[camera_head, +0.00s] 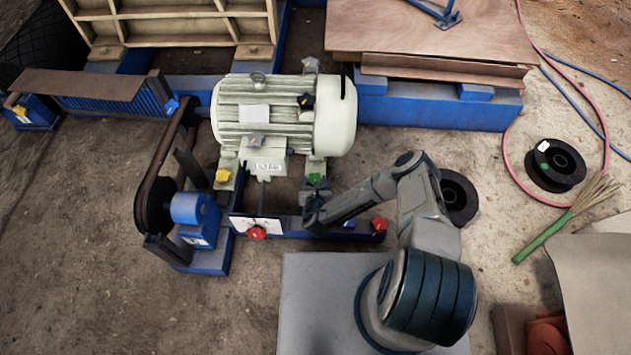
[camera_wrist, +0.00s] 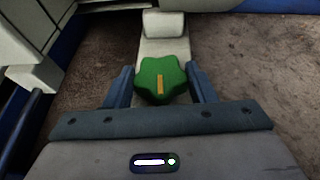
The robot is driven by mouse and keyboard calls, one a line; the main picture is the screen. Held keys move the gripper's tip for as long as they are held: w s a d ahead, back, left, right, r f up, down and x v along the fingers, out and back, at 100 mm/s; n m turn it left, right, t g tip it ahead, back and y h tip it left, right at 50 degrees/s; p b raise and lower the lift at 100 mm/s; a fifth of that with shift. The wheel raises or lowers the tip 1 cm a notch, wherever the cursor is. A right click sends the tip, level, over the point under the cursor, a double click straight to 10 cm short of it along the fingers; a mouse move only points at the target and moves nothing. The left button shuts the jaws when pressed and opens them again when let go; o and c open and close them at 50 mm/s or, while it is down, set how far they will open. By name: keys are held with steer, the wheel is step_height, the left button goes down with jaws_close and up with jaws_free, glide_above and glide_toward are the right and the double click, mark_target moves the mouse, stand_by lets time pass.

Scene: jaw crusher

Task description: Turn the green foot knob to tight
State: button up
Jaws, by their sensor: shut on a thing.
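The green foot knob (camera_head: 314,179) is at the motor's right front foot in the head view. In the wrist view the green foot knob (camera_wrist: 162,82) is a lobed star shape with an orange stripe on top, running nearly straight up the picture. My gripper (camera_head: 316,206) reaches in from the right, close in front of the knob. In the wrist view my gripper (camera_wrist: 162,76) has one finger on each side of the knob and is shut on it. The fingertips' far ends and the knob's underside are hidden.
The pale ribbed motor (camera_head: 270,112) stands behind the knob, with a belt and pulley (camera_head: 155,205) at left. A yellow knob (camera_head: 222,176), a red knob (camera_head: 257,233) and another red knob (camera_head: 379,224) are nearby. A cable reel (camera_head: 555,165) lies at right.

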steer(key=shift+m+h, duration=0.3)
steer(key=shift+h, duration=0.1)
steer(key=o, duration=1)
steer(key=p+v, duration=0.1)
steer(key=v, duration=1.2)
steer(key=shift+s+r, duration=0.1)
steer(key=shift+s, duration=0.25)
